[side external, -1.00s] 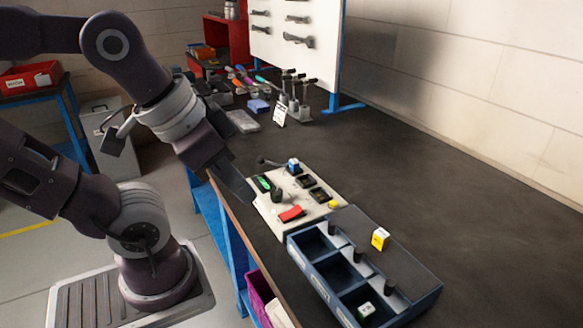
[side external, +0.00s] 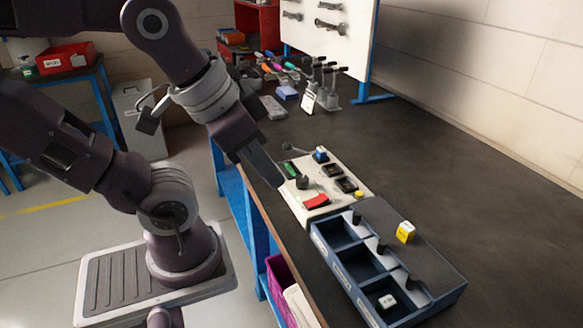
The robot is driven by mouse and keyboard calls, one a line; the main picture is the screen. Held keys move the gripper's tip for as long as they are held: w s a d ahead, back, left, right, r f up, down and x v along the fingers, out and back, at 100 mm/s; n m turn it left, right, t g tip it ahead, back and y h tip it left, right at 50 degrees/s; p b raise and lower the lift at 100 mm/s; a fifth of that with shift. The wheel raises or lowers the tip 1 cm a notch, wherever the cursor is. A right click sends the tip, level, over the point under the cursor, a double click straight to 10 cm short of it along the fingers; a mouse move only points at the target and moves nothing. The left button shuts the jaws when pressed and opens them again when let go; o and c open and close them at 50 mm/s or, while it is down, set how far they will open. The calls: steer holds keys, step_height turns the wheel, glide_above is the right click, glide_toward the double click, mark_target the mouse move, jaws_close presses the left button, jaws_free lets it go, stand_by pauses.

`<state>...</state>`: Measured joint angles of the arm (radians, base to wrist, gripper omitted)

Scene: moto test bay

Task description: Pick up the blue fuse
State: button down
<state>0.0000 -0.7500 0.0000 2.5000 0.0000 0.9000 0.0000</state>
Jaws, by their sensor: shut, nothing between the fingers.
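The blue fuse (side external: 320,155) is a small block that looks blue with a pale part. It sits at the far edge of the cream-white board (side external: 318,212) on the dark bench. My gripper (side external: 277,183) points down beside the left edge of the board, to the left of the blue fuse and apart from it. Its fingers are shut and hold nothing. Whether the tip touches the board cannot be told.
The board also carries a red piece (side external: 316,201), a green piece (side external: 291,170) and black sockets (side external: 346,185). A blue compartment bin (side external: 388,268) stands in front, with a yellow-and-white block (side external: 405,232) on top. The bench's right side is clear.

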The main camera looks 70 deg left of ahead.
steer(key=c, duration=2.1)
jaws_free()
steer(key=o, duration=0.9)
steer(key=shift+c, duration=0.2)
steer(key=n+g, duration=0.5)
steer(key=n, duration=1.3)
glide_above(323, 150)
step_height(323, 150, down, 7)
steer(key=shift+g, duration=0.3)
step_height(323, 150, down, 8)
steer(key=shift+a+r, duration=0.1)
steer(key=shift+c, duration=0.4)
